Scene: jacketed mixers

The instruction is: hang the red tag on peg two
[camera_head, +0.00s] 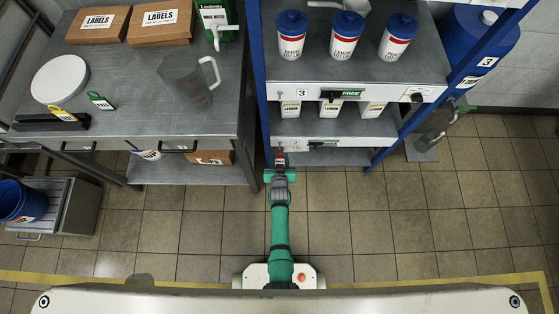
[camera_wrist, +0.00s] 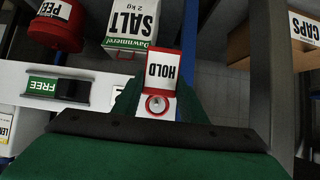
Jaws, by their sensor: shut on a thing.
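The red tag (camera_head: 280,158) is at my gripper's tip in the head view, at the left end of the lower white shelf rail (camera_head: 362,142). In the wrist view the tag (camera_wrist: 162,72) shows a white HOLD label, upside down, and a red-rimmed hole with a grey round spot in it. I cannot tell whether that spot is a peg end. My gripper (camera_head: 281,171) is shut on the tag; its green fingers (camera_wrist: 157,100) flank it in the wrist view. Peg two is not clearly visible; the tag and gripper cover that rail end.
The upper rail (camera_head: 325,92) bears a 3 and a green FREE slider. Jars and small cartons stand on the shelves. A blue post (camera_head: 258,80) and a grey bench (camera_head: 130,120) are close on the left. Green (camera_head: 100,101) and yellow tags lie there. Floor in front is clear.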

